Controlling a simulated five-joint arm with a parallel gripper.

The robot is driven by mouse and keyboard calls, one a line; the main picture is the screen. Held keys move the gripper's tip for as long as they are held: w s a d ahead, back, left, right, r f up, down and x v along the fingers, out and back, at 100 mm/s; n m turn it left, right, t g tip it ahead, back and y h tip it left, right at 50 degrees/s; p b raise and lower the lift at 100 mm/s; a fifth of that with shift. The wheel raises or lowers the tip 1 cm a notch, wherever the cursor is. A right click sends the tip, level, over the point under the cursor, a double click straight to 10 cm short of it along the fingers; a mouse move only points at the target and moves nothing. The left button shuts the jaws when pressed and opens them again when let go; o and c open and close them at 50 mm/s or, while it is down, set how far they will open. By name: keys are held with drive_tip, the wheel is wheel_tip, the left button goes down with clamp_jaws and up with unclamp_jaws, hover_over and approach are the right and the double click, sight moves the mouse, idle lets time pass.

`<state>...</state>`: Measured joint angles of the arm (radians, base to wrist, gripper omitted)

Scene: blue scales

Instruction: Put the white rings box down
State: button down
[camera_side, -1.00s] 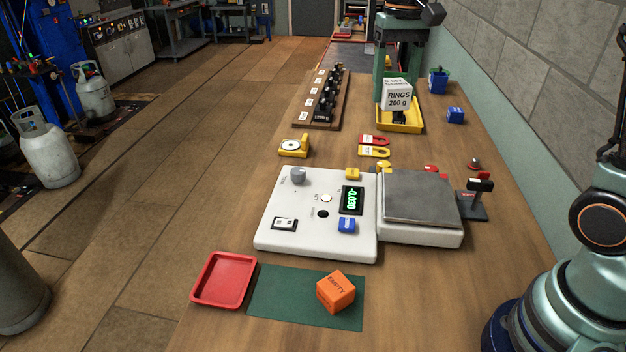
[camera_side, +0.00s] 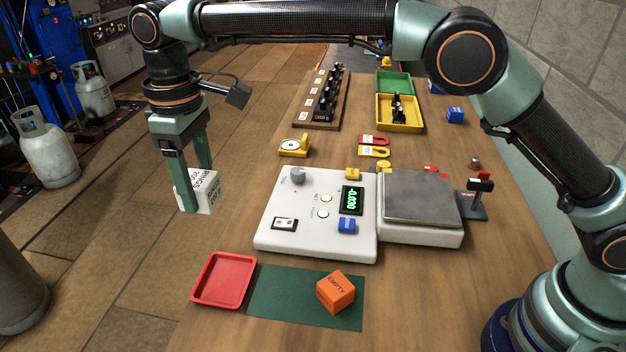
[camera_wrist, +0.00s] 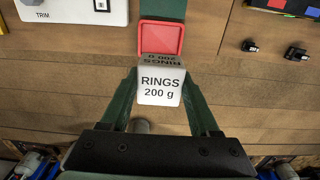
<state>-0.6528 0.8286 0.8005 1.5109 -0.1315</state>
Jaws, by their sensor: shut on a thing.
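The white rings box (camera_side: 207,190), lettered "RINGS 200 g", is held between the two fingers of my gripper (camera_side: 196,190). In the side view it hangs tilted in the air, to the left of the white scale and seemingly beyond the table's left edge. In the wrist view the box (camera_wrist: 161,86) sits between the fingertips of my gripper (camera_wrist: 160,88), its lettering facing the camera. Behind it in that view is a red tray (camera_wrist: 161,38), which also shows at the table's front left in the side view (camera_side: 223,280). My gripper is shut on the box.
The white scale (camera_side: 270,235) reads -0.030 and its metal plate (camera_side: 420,197) is bare. A green mat (camera_side: 275,298) holds an orange "EMPTY" box (camera_side: 336,291). A yellow bin (camera_side: 418,127), a rack of black weights (camera_side: 325,98) and a yellow gauge (camera_side: 294,147) stand farther back.

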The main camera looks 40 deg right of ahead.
sight(226, 282)
wheel_tip(226, 282, down, 20)
drive_tip(key=shift+r, duration=0.2)
idle(0.4)
drive_tip(key=shift+f, duration=0.2)
drive_tip(key=shift+c, duration=0.6)
unclamp_jaws()
